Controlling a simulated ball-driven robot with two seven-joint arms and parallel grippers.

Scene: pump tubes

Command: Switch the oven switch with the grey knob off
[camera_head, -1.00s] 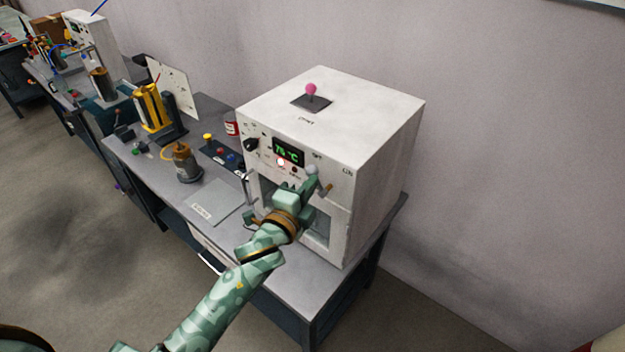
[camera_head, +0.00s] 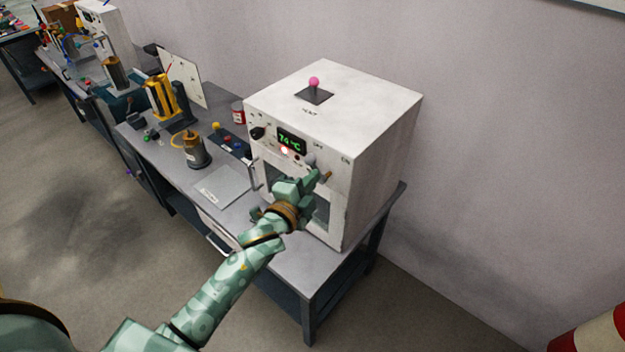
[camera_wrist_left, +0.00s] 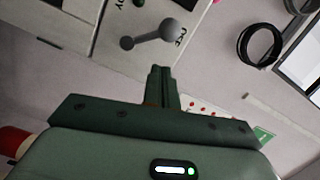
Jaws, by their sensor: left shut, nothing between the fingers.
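The white oven (camera_head: 385,125) stands on the bench end, its green display reading about 74 °C. The grey knob (camera_head: 310,158) is on its front panel, right of the display. In the left wrist view the grey knob (camera_wrist_left: 169,28) is a ball on a short lever beside the "OFF" lettering. My left gripper (camera_head: 324,177) is just below and right of the knob in the head view. In the left wrist view its shut fingertips (camera_wrist_left: 160,70) are empty and lie below the knob, with a visible gap in the picture. Contact depth is unclear. My right gripper is out of view.
A pink-knobbed lever (camera_head: 314,82) stands on the oven top. A black knob (camera_head: 257,133) is left of the display. A red-and-white object (camera_head: 603,338) is at lower right.

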